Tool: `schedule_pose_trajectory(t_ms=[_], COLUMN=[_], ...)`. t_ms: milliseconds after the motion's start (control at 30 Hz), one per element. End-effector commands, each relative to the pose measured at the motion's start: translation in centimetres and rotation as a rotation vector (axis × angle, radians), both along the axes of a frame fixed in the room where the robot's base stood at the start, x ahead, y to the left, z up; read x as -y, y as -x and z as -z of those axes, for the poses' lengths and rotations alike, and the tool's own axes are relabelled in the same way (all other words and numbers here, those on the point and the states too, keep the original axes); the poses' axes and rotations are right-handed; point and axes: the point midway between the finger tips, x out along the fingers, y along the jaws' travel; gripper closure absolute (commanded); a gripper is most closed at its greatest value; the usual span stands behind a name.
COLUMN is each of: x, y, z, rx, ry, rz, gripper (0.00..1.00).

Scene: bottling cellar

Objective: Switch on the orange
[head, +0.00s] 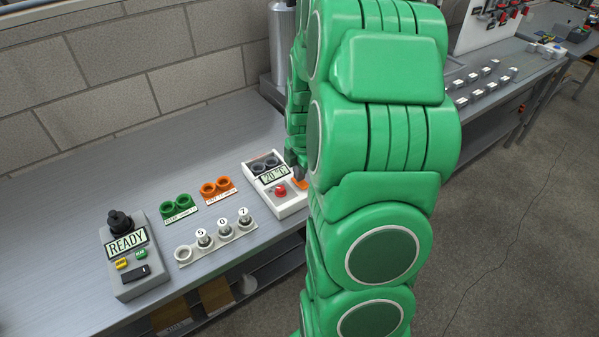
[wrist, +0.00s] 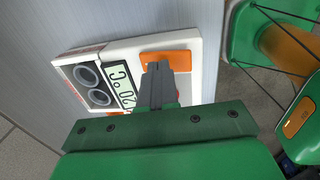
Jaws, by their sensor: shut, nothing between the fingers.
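A white device (head: 290,209) stands on the bench with a display reading about 20 °C, two dark round sockets and a red knob (head: 280,190). An orange switch (wrist: 182,57) lies on its white face in the wrist view; in the head view only a bit of orange (head: 301,183) shows beside my arm. My gripper (wrist: 159,68) is shut and empty, its fingertips over the lower edge of the orange switch. I cannot tell whether they touch it. In the head view, the grey fingertips (head: 297,172) are just above the device, partly hidden by my green arm.
A grey box reading READY (head: 127,242) stands at the left. Green rings (head: 178,207), orange rings (head: 216,188) and a rack with numbered pieces (head: 224,233) stand between. A second bench (head: 500,75) stands behind at the right.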

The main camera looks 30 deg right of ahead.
Motion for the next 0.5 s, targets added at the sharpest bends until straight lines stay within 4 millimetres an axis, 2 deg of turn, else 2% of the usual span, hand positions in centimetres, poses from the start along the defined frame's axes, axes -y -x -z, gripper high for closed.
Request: schedule_pose_trajectory(t_ms=[167, 500], x=[0.0, 0.0], y=[-0.3, -1.4], z=[-1.8, -8.0], rx=[0.003, 0.005], ry=[0.0, 0.001], rz=[0.0, -0.001], gripper=[1.0, 1.0])
